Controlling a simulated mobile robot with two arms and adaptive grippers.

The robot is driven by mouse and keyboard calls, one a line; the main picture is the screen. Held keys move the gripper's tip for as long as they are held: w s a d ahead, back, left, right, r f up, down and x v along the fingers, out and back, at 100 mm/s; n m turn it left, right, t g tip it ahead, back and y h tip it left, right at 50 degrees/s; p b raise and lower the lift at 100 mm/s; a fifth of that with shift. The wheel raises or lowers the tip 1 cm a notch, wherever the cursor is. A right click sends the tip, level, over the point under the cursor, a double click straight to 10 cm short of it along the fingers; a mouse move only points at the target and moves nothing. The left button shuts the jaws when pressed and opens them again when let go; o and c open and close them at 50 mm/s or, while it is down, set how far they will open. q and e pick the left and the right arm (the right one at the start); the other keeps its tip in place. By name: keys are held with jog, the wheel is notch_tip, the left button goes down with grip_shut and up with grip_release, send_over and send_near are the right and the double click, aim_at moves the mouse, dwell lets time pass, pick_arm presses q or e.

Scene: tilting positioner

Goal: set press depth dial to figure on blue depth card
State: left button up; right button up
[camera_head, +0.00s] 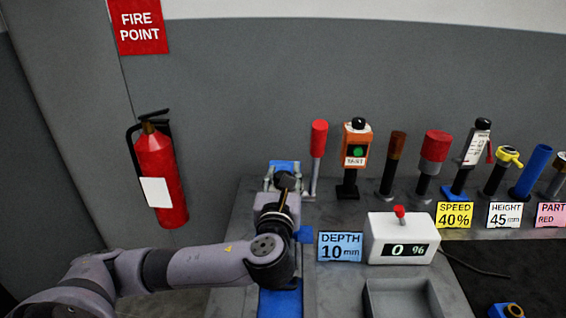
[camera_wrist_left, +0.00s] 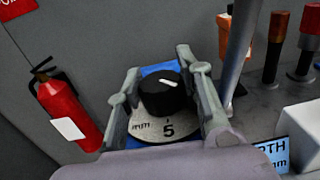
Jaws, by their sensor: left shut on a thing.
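The press depth dial is a black knob (camera_wrist_left: 162,94) with a white pointer mark, on a pale plate marked "mm" and "5" (camera_wrist_left: 168,130). In the left wrist view the pointer points up and to the right, away from the 5. My left gripper (camera_head: 284,182) is shut on the knob, with a grey finger on each side. In the head view the arm and wrist hide most of the dial. The blue depth card (camera_head: 340,246) reads "DEPTH 10 mm"; part of it also shows in the left wrist view (camera_wrist_left: 272,155). My right gripper is not in view.
A red-handled lever (camera_head: 318,145) stands just right of the dial. Behind are an orange box with a green button (camera_head: 356,148) and several upright tools. A white display (camera_head: 402,240) reads "0 %". Yellow (camera_head: 454,214), white and pink cards stand at right. A fire extinguisher (camera_head: 160,175) is at left.

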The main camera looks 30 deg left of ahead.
pick_arm(q)
jog(key=n+g+y+p, duration=0.2)
jog(key=y+p, duration=0.1)
jog(key=shift+r, duration=0.2)
jog(key=shift+f+n+g+y+p, duration=0.1)
jog(key=shift+n+g+y+p, duration=0.4)
jog(key=shift+n+g+y, duration=0.15)
jog(key=o, duration=1.2)
jog(key=shift+f, duration=0.1)
jog(key=v, duration=1.2)
